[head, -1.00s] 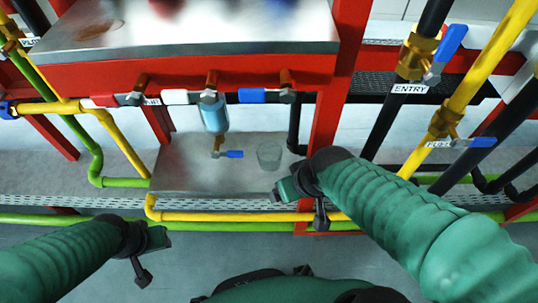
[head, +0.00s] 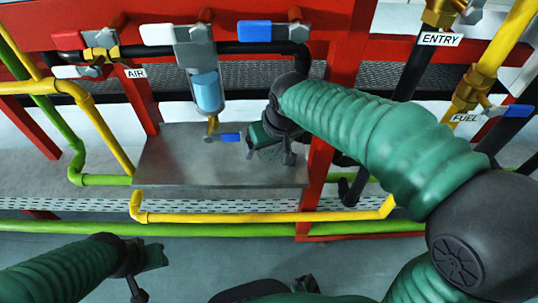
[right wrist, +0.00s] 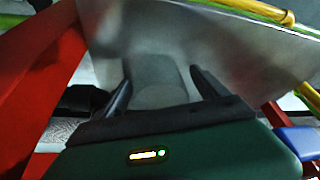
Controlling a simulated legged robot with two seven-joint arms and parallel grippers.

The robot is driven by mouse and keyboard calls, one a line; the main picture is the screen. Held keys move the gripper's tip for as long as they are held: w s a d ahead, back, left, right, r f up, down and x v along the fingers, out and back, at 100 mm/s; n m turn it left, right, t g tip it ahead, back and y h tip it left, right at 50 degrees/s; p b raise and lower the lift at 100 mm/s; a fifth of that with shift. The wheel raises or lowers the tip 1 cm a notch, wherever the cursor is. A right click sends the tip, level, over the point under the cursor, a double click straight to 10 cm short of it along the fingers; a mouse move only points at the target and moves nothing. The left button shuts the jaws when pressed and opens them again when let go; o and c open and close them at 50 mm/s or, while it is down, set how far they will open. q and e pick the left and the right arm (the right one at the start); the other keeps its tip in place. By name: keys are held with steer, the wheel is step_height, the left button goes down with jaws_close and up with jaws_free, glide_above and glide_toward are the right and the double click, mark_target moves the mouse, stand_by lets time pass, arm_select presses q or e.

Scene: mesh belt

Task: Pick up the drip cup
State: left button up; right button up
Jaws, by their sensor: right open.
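The drip cup (right wrist: 158,82) is a clear, greyish cup on the metal tray (head: 220,172). In the right wrist view it shows between the two dark fingers of my right gripper (right wrist: 162,76), which are apart on either side of it. I cannot tell whether either finger touches it. In the head view my right gripper (head: 262,140) covers most of the cup, and only a faint part of the cup (head: 268,154) shows below it. My left gripper (head: 148,268) hangs low at the left, away from the tray; its jaws are too unclear to read.
A blue-bowled filter (head: 207,92) with a drain valve, blue handle (head: 230,137), hangs just left of my right gripper. A red post (head: 325,165) stands right of the tray. A yellow pipe (head: 230,217) runs along the front.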

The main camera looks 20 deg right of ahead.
steer(key=shift+d, duration=0.1)
steer(key=c, duration=1.4)
